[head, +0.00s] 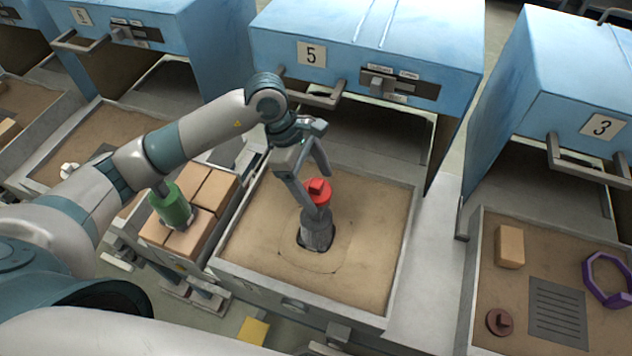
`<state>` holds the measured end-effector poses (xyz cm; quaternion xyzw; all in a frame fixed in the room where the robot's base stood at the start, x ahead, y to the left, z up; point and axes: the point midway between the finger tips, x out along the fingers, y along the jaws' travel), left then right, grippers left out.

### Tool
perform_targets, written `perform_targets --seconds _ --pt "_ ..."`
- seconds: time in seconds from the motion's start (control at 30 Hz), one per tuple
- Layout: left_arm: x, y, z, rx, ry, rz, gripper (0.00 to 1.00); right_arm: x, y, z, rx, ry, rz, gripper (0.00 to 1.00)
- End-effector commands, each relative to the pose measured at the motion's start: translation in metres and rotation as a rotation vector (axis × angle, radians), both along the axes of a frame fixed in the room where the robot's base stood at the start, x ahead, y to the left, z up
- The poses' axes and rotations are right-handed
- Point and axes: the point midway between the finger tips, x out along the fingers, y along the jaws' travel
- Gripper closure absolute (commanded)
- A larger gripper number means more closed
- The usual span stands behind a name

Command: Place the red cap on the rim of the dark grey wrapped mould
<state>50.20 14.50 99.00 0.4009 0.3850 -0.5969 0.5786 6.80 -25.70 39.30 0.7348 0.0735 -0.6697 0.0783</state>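The red cap (319,197) is upright, with its raised block on top. It shows directly above the dark grey wrapped mould (317,237); I cannot tell whether it rests on the rim or hangs just over it. The mould stands upright in a dark hole in the sand of the middle box (373,235), in front of furnace 5. My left gripper (319,191) reaches down from the upper left with its fingers on either side of the cap. One finger covers part of the cap and mould; I cannot tell whether they grip. My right gripper is not in view.
Furnace 5 (285,55) stands behind the box, and furnace 3 (585,90) is at right. Tan bricks (213,190) and a green cylinder (172,204) are left of the box. The right tray holds a brown cap (499,322) and a purple ring (592,283).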

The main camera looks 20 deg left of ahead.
Motion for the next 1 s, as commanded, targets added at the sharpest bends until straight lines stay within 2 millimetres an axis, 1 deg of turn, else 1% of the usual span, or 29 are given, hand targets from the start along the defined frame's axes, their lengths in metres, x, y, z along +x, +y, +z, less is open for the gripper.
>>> perform_targets --seconds 0.23,0.4,0.47,0.67,1.0 --pt "0.0 0.0 0.001 0.0 0.0 0.0 0.27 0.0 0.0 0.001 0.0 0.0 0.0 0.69" --pt "0.0 0.0 0.004 0.0 0.0 0.0 0.27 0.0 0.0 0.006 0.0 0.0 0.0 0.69" --pt "0.001 0.002 0.006 0.0 -0.003 0.0 0.27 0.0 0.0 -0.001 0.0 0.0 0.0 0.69" --pt "0.002 0.013 0.03 0.0 -0.005 0.0 0.27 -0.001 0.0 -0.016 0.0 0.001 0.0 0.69" --pt "0.003 0.036 0.084 0.0 -0.006 0.001 0.27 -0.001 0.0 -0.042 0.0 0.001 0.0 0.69"
